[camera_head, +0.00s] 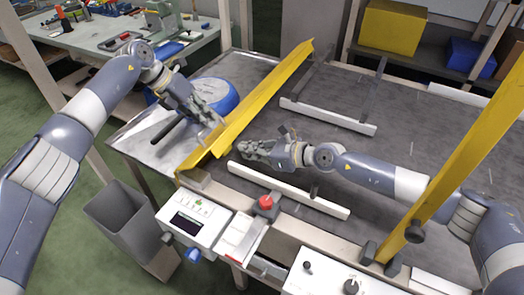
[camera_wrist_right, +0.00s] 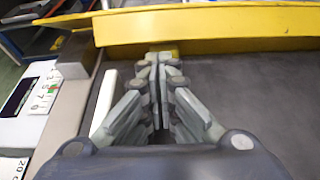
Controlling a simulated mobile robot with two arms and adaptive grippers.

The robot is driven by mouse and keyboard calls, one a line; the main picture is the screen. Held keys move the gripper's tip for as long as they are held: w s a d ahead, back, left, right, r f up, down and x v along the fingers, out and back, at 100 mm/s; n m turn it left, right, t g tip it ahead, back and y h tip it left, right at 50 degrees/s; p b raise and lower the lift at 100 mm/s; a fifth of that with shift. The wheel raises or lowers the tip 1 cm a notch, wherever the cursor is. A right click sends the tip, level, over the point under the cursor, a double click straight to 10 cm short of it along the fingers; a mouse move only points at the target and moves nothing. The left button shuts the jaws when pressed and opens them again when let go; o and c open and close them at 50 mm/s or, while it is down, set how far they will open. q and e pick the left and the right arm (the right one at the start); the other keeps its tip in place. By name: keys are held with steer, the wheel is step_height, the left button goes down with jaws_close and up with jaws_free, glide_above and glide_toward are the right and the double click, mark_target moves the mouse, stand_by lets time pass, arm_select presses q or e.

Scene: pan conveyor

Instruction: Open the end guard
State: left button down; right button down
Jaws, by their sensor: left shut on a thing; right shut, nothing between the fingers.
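The end guard (camera_head: 262,96) is a long yellow panel running across the left end of the dark conveyor; it also spans the top of the right wrist view (camera_wrist_right: 230,30). My left gripper (camera_head: 218,122) reaches down from the left and is shut on the guard's near part, at its outer side. The exact grip is small and partly hidden. My right gripper (camera_head: 243,147) is shut and empty on the belt side of the guard, low over the belt. In the right wrist view its closed fingertips (camera_wrist_right: 157,58) are close to the guard; I cannot tell whether they touch it.
A blue round pan (camera_head: 213,93) with a dark handle lies on the metal end table (camera_head: 135,140), beside my left gripper. White rails (camera_head: 328,117) lie over the belt. A control box (camera_head: 193,218) and red button (camera_head: 266,202) line the front.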

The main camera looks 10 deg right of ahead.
steer(key=shift+x, duration=0.95)
steer(key=shift+r, duration=0.1)
steer(key=shift+w+a+r, duration=0.1)
steer(key=shift+a+r, duration=0.1)
steer(key=shift+r, duration=0.45)
arm_select(q)
steer(key=c, duration=1.7)
jaws_free()
steer(key=shift+a, duration=0.1)
